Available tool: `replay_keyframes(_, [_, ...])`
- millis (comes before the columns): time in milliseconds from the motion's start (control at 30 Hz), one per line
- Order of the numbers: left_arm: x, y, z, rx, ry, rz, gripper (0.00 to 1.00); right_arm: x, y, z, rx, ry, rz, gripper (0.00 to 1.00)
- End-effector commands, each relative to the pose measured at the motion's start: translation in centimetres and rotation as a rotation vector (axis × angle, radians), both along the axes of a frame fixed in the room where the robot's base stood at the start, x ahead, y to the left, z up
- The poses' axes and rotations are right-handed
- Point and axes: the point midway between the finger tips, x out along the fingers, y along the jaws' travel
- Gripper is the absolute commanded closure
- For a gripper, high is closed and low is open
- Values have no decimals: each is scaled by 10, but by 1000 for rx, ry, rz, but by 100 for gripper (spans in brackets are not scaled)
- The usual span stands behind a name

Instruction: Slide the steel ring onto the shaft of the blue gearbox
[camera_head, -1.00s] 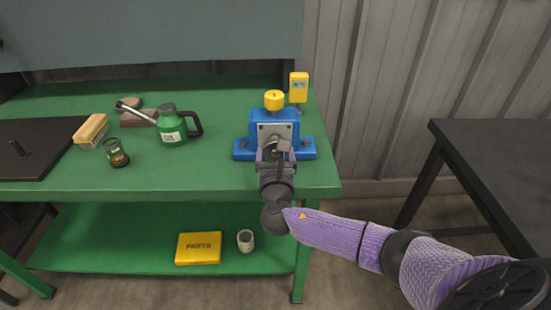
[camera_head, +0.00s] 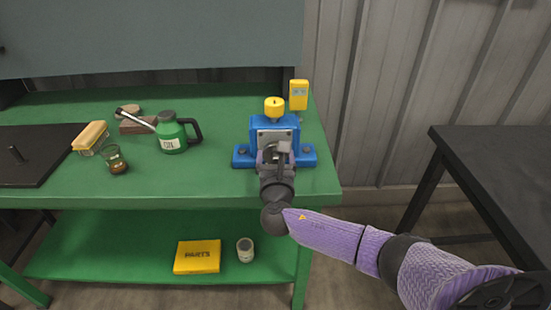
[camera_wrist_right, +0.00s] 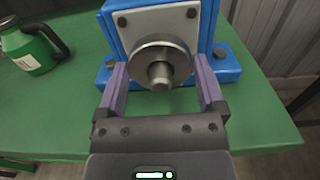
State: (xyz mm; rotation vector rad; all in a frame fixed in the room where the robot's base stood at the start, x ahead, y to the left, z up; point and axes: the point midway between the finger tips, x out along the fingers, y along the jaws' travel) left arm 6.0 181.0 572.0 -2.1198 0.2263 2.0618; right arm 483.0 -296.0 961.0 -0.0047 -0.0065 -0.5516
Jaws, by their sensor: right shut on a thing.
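The blue gearbox (camera_head: 262,125) stands on the green bench near its right end. It has a pale square front plate and a yellow cap on top. In the right wrist view, the gearbox (camera_wrist_right: 118,20) faces me, and its shaft (camera_wrist_right: 160,76) points toward me. The steel ring (camera_wrist_right: 140,62) is around the shaft, with the shaft end showing through its hole. My right gripper (camera_wrist_right: 161,84) has its two purple fingers on either side of the ring, shut on it. In the head view, my right gripper (camera_head: 275,157) is in front of the gearbox and hides the ring.
A yellow device (camera_head: 299,95) stands behind the gearbox. A yellow parts box (camera_head: 197,256) is on the lower shelf. A dark table (camera_head: 500,165) stands at right.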

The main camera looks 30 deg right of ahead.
Motion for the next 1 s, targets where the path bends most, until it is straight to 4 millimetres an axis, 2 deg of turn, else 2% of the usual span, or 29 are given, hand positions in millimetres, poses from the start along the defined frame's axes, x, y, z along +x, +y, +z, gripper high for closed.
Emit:
replay_keyframes(600, [-2,0,-11,0,5,0,41,16,-10,0,0,-1,-1,64])
replay_keyframes(967, [-2,0,-10,0,5,0,41,16,-10,0,0,-1,0,64])
replay_keyframes(1000, [-2,0,-10,0,5,0,41,16,-10,0,0,-1,0,8])
